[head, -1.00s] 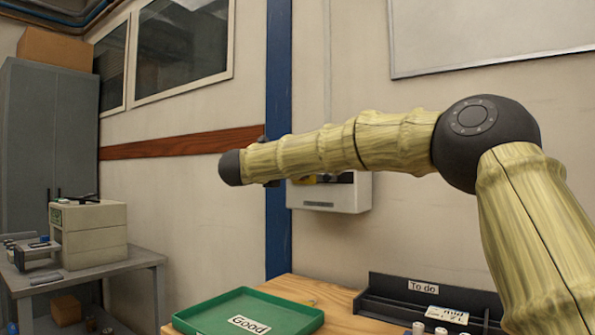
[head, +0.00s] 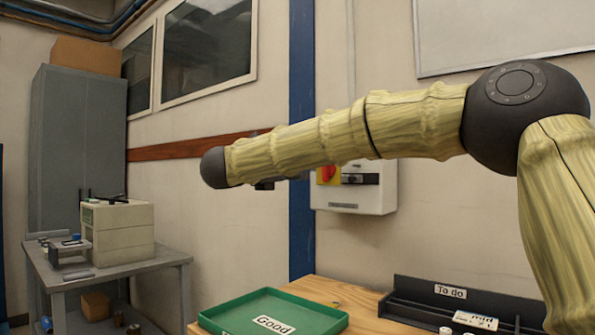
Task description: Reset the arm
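My arm reaches in from the right edge of the head view, bends at a dark round joint, and stretches left across the picture to a dark rounded end. A small dark part (head: 265,186) pokes out below the forearm and may belong to my gripper. The fingers are hidden behind the arm, so I cannot tell whether they are open or shut or hold anything.
A green tray labelled Good (head: 222,313) and a black holder labelled To do (head: 405,289) sit on the wooden table (head: 318,288). A wall box with a red switch (head: 355,200) is partly behind my forearm. A grey side table (head: 165,259) stands at left.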

